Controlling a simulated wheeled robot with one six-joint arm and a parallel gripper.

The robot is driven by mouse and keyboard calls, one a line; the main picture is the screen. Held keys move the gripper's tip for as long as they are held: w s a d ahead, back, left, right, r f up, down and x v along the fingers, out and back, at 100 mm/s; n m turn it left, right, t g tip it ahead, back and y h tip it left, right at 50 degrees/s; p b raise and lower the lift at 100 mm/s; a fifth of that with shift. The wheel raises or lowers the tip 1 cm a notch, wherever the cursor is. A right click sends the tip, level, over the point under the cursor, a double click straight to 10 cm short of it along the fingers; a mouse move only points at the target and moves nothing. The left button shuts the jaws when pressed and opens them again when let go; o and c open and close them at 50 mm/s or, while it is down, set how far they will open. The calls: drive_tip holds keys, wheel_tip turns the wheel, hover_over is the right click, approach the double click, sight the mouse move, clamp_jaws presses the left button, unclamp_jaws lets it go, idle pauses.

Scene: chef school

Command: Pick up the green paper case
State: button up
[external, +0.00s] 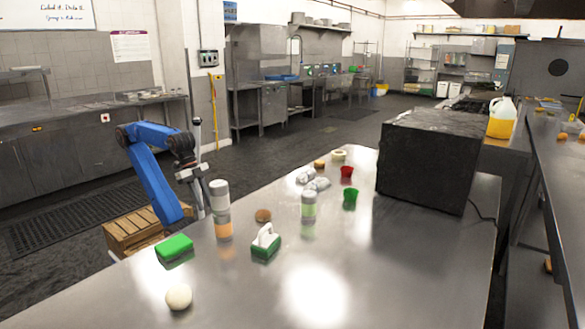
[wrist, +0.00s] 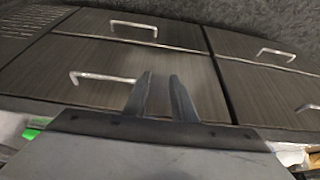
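The green paper case (external: 350,198) is a small cup, wider at the top, standing on the steel table (external: 400,265) left of a black box. A similar red paper case (external: 347,172) stands just behind it. My gripper (external: 190,174) is at the end of the blue arm, beyond the table's left edge, well apart from the green case. In the wrist view my gripper (wrist: 160,82) has its two fingers apart with nothing between them. That view faces dark cabinet fronts with metal handles. I cannot make out the green case there.
The black box (external: 428,160) blocks the right. The table's front is mostly clear.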

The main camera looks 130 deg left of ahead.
wheel_tip(320, 180, up, 30)
drive_tip(key=w+a+r+n, duration=0.2)
drive_tip(key=w+n, duration=0.1)
drive_tip(key=w, duration=0.3)
drive_tip(key=w+a+r+n, duration=0.2)
drive_tip(key=w+r, duration=0.1)
drive_tip(key=w, duration=0.3)
drive_tip(key=n+g, duration=0.2)
drive_tip(key=n, duration=1.3)
hover_over(350, 196)
drive_tip(key=s+a, duration=0.2)
drive_tip(key=s, duration=0.5)
drive_tip(key=shift+s+f+x, duration=0.3)
drive_tip(key=shift+s+x, duration=0.95)
drive_tip(key=shift+x, duration=4)
drive_tip(key=x, duration=0.5)
drive_tip(key=s+x, duration=0.1)
drive_tip(key=x, duration=1.1)
drive_tip(key=shift+s+a+f, duration=0.15)
drive_tip(key=shift+f, duration=0.15)
